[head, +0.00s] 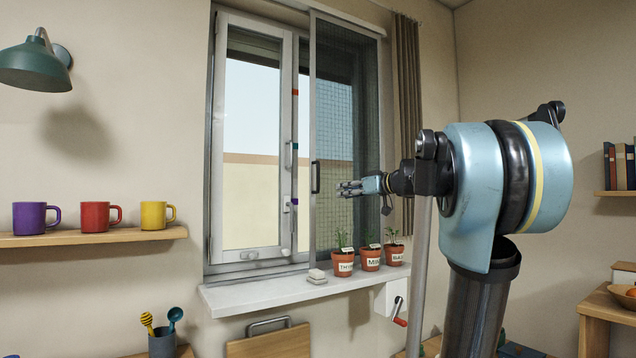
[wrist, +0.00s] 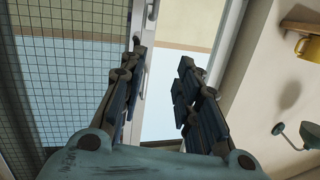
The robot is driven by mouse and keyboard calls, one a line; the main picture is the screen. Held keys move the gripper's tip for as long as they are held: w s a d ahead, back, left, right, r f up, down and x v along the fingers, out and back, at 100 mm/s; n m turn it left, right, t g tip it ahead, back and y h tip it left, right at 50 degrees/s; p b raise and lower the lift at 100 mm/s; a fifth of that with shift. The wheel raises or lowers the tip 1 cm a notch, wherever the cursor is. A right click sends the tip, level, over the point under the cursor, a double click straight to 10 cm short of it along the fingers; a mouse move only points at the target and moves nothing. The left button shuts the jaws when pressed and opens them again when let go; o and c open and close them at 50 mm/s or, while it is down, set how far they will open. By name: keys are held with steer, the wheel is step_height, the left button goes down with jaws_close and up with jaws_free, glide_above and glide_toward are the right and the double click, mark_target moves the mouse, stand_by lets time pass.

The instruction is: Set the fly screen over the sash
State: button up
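The fly screen (head: 347,110) is a dark mesh panel in a grey frame. It stands upright over the right part of the window, with a dark pull handle (head: 315,177) on its left edge. The white-framed sash (head: 287,115) is on the left, uncovered by mesh. My gripper (head: 339,189) is in front of the screen, just right of the pull handle. In the wrist view my gripper (wrist: 161,54) has its fingers apart with nothing between them. The mesh (wrist: 50,75) fills the left of that view. Contact with the screen cannot be told.
Several things stand on the sill (head: 250,292): potted herbs (head: 369,259) below my gripper and a small pale stack (head: 317,276). A red-handled crank (head: 399,312) is below right. A mug shelf (head: 95,237) is at left, a curtain (head: 408,110) at right.

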mark_target(318, 188)
steer(key=w+d+r+t, duration=0.1)
steer(key=w+r+t, duration=0.1)
steer(key=w+r, duration=0.3)
steer(key=x, duration=1)
steer(key=a+x, duration=0.1)
steer(key=x, duration=0.4)
steer(key=shift+s+a+r, duration=0.1)
steer(key=shift+a, duration=0.1)
jaws_close()
